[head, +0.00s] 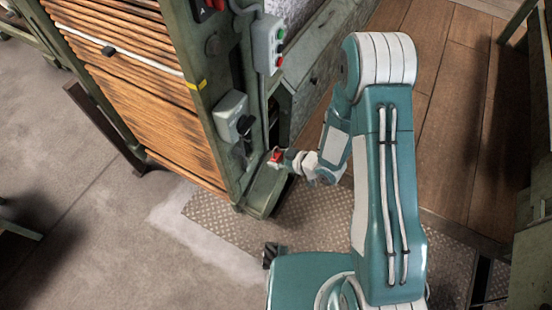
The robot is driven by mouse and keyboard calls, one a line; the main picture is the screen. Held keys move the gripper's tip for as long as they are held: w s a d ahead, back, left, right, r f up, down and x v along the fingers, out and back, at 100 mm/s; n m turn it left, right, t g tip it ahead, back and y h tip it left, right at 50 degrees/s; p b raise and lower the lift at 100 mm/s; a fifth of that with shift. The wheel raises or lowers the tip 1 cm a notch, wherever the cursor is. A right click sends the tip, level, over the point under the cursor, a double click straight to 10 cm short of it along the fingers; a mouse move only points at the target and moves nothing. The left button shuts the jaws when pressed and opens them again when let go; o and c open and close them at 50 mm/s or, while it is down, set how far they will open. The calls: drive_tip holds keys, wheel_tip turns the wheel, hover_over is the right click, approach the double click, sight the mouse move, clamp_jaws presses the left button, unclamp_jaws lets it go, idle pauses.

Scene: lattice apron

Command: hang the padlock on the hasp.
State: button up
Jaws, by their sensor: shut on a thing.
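The padlock (276,155) is a small red body at the tip of my gripper (281,157). My gripper is shut on it and holds it in front of the green machine post. A grey switch box (230,112) with a dark lever (244,126) is on the post, up and left of the padlock, with a visible gap between them. I cannot clearly make out the hasp; small dark parts show around and below the lever. The padlock's shackle is too small to tell.
A grey button box (268,45) with green and red buttons is higher on the post. A slatted wooden shutter (140,85) fills the machine's left side. A green cabinet (315,65) stands behind. Metal tread plate (225,225) covers the floor below.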

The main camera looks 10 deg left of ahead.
drive_tip(key=shift+s+a+n+g, duration=0.3)
drive_tip(key=shift+s+a+n, duration=0.05)
drive_tip(key=shift+s+n, duration=0.05)
drive_tip(key=shift+w+d, duration=0.1)
drive_tip(key=shift+w, duration=0.1)
drive_tip(key=shift+w+a, duration=0.15)
drive_tip(key=shift+a, duration=0.05)
drive_tip(key=shift+w+a, duration=0.35)
drive_tip(key=shift+a, duration=0.5)
drive_tip(key=shift+w+a, duration=0.3)
drive_tip(key=shift+a, duration=0.55)
drive_tip(key=shift+w+a, duration=0.35)
drive_tip(key=shift+a, duration=0.5)
drive_tip(key=shift+a, duration=0.25)
drive_tip(key=shift+d+r, duration=0.15)
drive_tip(key=shift+d, duration=0.2)
drive_tip(key=shift+w+a, duration=0.15)
drive_tip(key=shift+a, duration=0.55)
drive_tip(key=shift+w+a, duration=0.15)
drive_tip(key=shift+a, duration=0.2)
